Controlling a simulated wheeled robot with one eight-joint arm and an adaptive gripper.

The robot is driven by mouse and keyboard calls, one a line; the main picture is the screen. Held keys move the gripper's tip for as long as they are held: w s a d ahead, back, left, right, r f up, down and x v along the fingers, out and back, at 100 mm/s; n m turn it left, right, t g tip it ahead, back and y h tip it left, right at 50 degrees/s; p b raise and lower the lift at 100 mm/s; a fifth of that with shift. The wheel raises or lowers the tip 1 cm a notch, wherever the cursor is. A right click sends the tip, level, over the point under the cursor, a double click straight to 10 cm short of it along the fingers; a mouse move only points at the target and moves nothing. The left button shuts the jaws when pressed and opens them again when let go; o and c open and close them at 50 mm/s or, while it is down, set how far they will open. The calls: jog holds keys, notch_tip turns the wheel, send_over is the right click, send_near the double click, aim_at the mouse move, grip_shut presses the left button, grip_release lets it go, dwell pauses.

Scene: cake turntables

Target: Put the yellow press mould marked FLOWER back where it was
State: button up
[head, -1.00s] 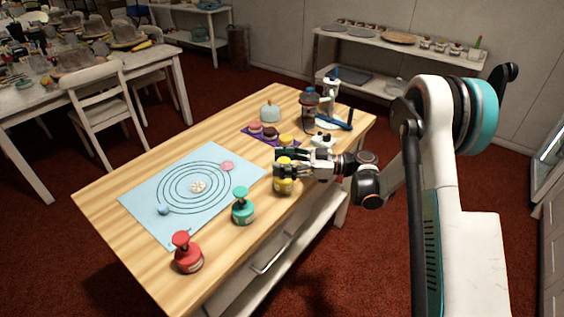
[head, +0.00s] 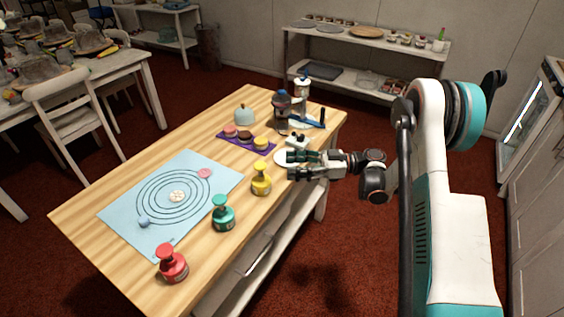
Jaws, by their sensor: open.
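The yellow press mould (head: 261,183) stands upright near the table's right-hand long edge, in line with the teal press mould (head: 223,218) and the red press mould (head: 172,268). Its marking is too small to read. My gripper (head: 289,164) is open and empty, to the right of the yellow mould and a little higher in the picture. A gap shows between the fingers and the mould.
A light blue mat (head: 222,178) with dark rings lies left of the moulds, bearing small pieces. Bare wood surrounds the moulds.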

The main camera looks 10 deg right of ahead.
jog(key=s+a+r+m+t+h, duration=0.1)
jog(key=s+r+m+h, duration=0.35)
jog(key=r, duration=0.25)
jog(key=s+a+r+m+t+h, duration=0.1)
jog(key=s+r+m+h, duration=0.25)
jog(key=r+m, duration=0.2)
jog(key=s+d+r+m+t+h, duration=0.1)
jog(key=s+d+h, duration=0.4)
jog(key=s, duration=0.6)
jog(key=s+d+r+m+t+h, duration=0.1)
jog(key=s+d+m+t+h, duration=0.2)
jog(key=s, duration=0.8)
jog(key=shift+d+r+m+h, duration=0.4)
jog(key=shift+d+m+h, duration=0.7)
jog(key=shift+m, duration=0.5)
jog(key=shift+s, duration=0.1)
